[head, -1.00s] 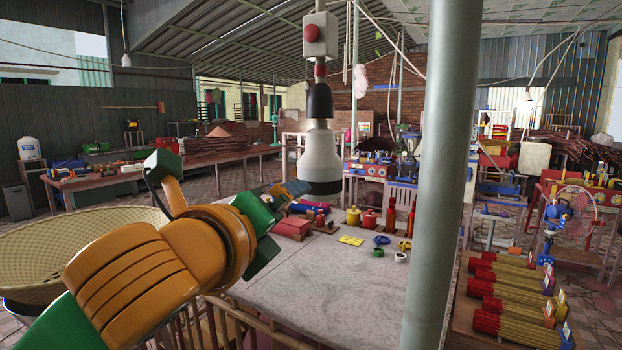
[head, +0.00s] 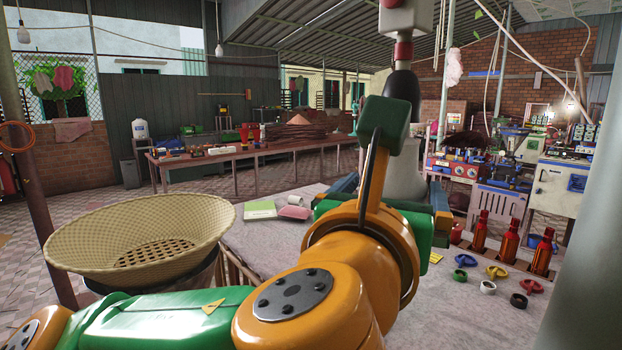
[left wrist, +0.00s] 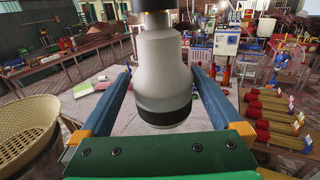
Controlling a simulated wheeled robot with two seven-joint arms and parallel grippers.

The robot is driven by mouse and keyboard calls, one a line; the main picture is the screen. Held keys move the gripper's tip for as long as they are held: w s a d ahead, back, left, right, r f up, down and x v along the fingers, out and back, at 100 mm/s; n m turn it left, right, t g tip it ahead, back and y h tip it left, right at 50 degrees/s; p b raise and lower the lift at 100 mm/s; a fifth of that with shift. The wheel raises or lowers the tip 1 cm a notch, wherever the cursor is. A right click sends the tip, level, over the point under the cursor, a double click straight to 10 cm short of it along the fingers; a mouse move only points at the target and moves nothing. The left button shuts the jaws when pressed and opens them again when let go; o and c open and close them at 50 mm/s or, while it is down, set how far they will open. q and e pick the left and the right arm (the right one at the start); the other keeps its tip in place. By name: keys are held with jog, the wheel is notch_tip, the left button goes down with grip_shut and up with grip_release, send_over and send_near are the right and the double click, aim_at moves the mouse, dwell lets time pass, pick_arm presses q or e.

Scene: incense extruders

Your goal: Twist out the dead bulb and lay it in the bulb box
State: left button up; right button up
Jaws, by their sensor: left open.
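The bulb (left wrist: 163,72), white with a dark band near its lower end, hangs from a black socket (head: 402,90) under a grey holder. In the head view, my left arm hides much of the bulb (head: 405,180). My left gripper (left wrist: 162,78) is open, with one blue-grey finger on each side of the bulb. Gaps show between the fingers and the glass in the left wrist view. The gripper (head: 394,190) also shows in the head view, partly hidden by my wrist. I cannot tell which thing is the bulb box. My right gripper is out of view.
The pale table (head: 278,236) holds a green-and-white box (head: 260,210), a pink item (head: 294,212), red bottles (head: 509,241) and small coloured rings. A woven basket (head: 140,220) stands at left. A grey post (head: 590,240) rises at right.

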pick_arm(q)
jog(key=shift+w+d+f, duration=0.15)
jog(key=shift+w+d, duration=0.2)
jog(key=shift+d, duration=0.05)
jog(key=shift+a, duration=0.15)
jog(key=c, duration=1)
jog(key=o, duration=0.6)
jog(key=c, duration=0.5)
jog(key=shift+m+g+h, duration=0.3)
jog(key=shift+m+h, duration=0.1)
jog(key=shift+h, duration=0.2)
jog(key=shift+m+g+h+p, duration=0.3)
jog(key=shift+h+p, duration=0.05)
jog(key=shift+h, duration=0.05)
